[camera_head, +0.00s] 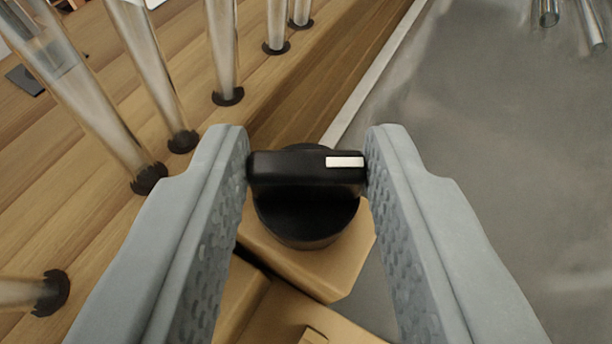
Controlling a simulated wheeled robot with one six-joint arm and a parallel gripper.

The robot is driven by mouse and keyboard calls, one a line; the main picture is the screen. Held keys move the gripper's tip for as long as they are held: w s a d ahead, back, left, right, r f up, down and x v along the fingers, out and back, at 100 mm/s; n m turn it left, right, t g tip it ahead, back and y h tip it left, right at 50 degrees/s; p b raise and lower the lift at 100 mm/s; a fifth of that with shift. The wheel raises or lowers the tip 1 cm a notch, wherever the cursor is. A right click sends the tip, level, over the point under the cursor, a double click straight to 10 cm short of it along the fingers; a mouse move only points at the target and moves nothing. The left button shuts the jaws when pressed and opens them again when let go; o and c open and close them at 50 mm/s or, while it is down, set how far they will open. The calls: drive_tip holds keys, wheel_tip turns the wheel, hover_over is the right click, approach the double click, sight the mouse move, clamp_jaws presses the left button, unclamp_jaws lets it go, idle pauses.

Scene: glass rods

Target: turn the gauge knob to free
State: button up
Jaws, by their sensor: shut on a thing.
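The black gauge knob (306,215) sits on a tan wooden block in the middle of the view. It has a round base and a raised bar across its top, with a white mark near the bar's right end. The bar lies nearly level across the picture, and the white mark points right. My gripper (307,168) has its two grey fingers shut on the two ends of the bar, one at each side. No lettering for free or any other setting is visible.
Several upright glass rods (224,50) stand in black-rimmed holes in the wooden board (120,235) to the left. A grey surface (500,170) spreads to the right, mostly clear, with glass rod ends (549,12) at the top right. The tan block (290,262) lies under the knob.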

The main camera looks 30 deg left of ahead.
drive_tip(key=shift+a+m+t+h, duration=0.1)
drive_tip(key=shift+m+t+h, duration=0.2)
drive_tip(key=shift+m+h, duration=0.55)
idle(0.3)
drive_tip(key=o, duration=1)
drive_tip(key=shift+c, duration=0.2)
drive_tip(key=shift+s, duration=0.1)
drive_tip(key=v, duration=1.7)
drive_tip(key=shift+s, duration=0.15)
